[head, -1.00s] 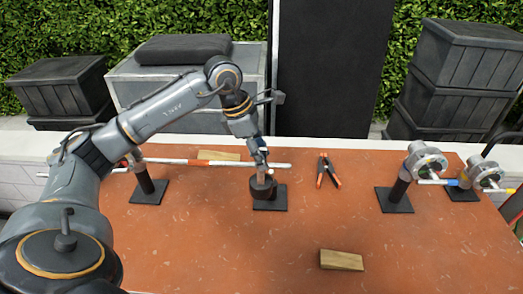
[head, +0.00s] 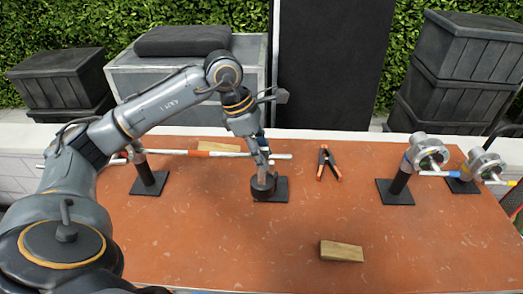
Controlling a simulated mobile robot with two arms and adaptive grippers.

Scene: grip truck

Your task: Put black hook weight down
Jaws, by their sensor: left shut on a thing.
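The black hook weight (head: 264,187) is a dark, short cylinder near the middle of the orange-brown table (head: 190,240). It is at a flat black square plate (head: 279,195); whether it rests on the plate or hangs just above cannot be told. My left gripper (head: 262,168) points down over the weight and is shut on its upper part. The fingertips are small and partly hidden. My right gripper is not in view.
A red-and-white rod (head: 215,154) runs behind the weight. Orange-handled pliers (head: 328,165) lie to the right. Wooden blocks lie at front (head: 341,251) and back (head: 219,147). Black stands (head: 397,188) with round metal fittings are at right. The front left of the table is clear.

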